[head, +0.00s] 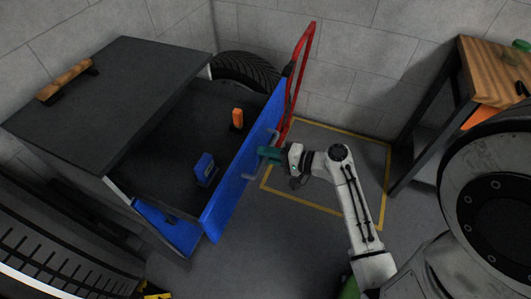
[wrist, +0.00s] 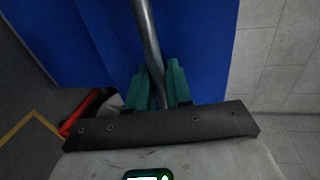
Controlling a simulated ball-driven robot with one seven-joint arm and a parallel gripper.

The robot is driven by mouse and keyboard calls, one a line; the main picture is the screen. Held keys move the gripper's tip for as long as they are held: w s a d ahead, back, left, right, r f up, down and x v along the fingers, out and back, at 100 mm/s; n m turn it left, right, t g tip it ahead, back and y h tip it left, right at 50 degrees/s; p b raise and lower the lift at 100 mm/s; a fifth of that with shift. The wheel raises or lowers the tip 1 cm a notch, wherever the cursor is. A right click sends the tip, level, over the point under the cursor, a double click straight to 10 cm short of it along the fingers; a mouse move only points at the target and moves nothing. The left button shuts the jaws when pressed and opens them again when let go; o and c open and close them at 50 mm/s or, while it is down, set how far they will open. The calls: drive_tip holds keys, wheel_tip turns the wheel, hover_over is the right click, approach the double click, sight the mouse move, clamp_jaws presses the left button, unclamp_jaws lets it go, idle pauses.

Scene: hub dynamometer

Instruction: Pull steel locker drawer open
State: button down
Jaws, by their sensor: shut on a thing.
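The steel locker (head: 120,90) is a dark cabinet at the left of the head view. Its upper drawer stands far out, with a blue front (head: 232,190) facing right and the dark inside showing. The drawer's metal bar handle (wrist: 147,32) crosses the upper middle of the wrist view, against the blue front (wrist: 205,50). My gripper (head: 267,153) is at the handle, and its teal fingers (wrist: 158,88) are shut on the bar. My arm hides part of the floor in front.
A blue box (head: 204,168) and an orange object (head: 237,118) are in the drawer. A red hand truck (head: 303,65) and a tyre (head: 245,68) stand behind it. A wooden-topped workbench (head: 495,70) is at right. Yellow-lined floor (head: 330,208) lies between.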

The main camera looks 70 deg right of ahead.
drive_tip(key=c, duration=1.2)
unclamp_jaws()
drive_tip(key=b+v, duration=0.1)
drive_tip(key=v, duration=0.9)
drive_tip(key=shift+s, duration=0.4)
drive_tip(key=a+f+n+g, duration=0.2)
drive_tip(key=a+n+g, duration=0.3)
drive_tip(key=a, duration=0.1)
drive_tip(key=a+f+n+g, duration=0.1)
drive_tip(key=a+n+g, duration=0.3)
drive_tip(key=a+n, duration=0.2)
drive_tip(key=a+f+n+g, duration=0.2)
drive_tip(key=a+n+g, duration=0.3)
drive_tip(key=a+n, duration=0.1)
drive_tip(key=shift+s+a+f+g+h, duration=0.1)
drive_tip(key=shift+a+f+g+h, duration=0.2)
drive_tip(key=shift+f+h, duration=0.1)
